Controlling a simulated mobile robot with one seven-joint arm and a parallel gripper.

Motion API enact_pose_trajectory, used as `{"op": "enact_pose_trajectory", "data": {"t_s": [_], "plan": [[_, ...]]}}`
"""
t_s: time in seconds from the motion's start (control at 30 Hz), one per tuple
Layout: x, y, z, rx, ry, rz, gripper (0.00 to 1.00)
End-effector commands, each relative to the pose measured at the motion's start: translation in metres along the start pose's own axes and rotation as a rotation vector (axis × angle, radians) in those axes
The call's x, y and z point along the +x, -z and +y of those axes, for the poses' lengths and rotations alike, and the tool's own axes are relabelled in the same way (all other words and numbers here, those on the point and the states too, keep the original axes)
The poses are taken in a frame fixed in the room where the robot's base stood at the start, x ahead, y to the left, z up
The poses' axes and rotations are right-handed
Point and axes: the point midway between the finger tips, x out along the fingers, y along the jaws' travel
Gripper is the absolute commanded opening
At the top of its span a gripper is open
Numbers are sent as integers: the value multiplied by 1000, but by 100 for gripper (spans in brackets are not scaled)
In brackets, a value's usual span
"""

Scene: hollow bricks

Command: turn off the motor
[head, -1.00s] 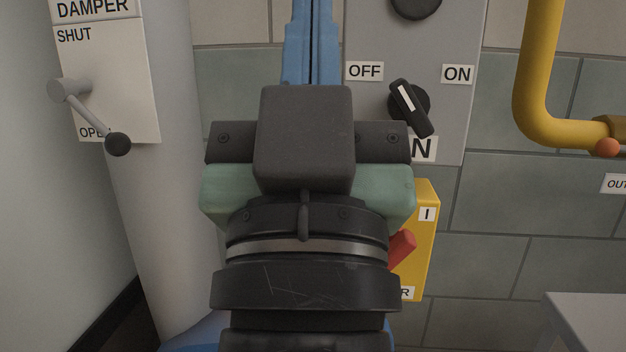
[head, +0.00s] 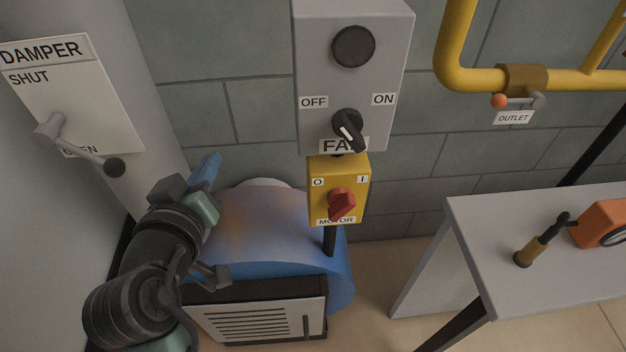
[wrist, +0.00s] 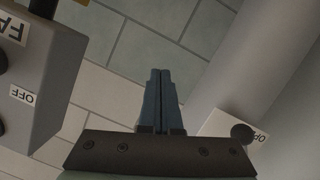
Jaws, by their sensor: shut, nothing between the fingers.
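The motor switch (head: 338,190) is a yellow box with a red rotary handle (head: 341,204), an O label at its upper left and an I label at its upper right. The handle looks slanted toward the I side. My gripper (head: 211,163) is left of the switch in the head view, apart from it, with its blue fingers shut and empty. In the wrist view my gripper (wrist: 160,72) points at the tiled wall, touching nothing.
The grey fan box (head: 353,75) with a black knob (head: 347,128) is directly above the switch. A damper lever (head: 85,150) is at the left. A blue rounded machine (head: 265,240) stands below. A yellow pipe (head: 455,45) and grey table (head: 540,220) are at the right.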

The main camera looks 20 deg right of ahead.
Motion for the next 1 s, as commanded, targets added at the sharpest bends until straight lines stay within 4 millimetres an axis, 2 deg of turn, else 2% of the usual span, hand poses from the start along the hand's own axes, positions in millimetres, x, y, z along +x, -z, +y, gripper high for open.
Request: {"op": "enact_pose_trajectory", "data": {"t_s": [0.03, 0.27, 0.4, 0.7, 1.0], "plan": [[-6, 2, 3, -36, -13, -50, 0], [-26, -30, 12, -193, -102, -246, 0], [-46, -46, 22, -295, -165, -346, 0], [-83, -66, 44, -454, -277, -468, 0], [-90, -73, 48, -488, -304, -490, 0]]}}
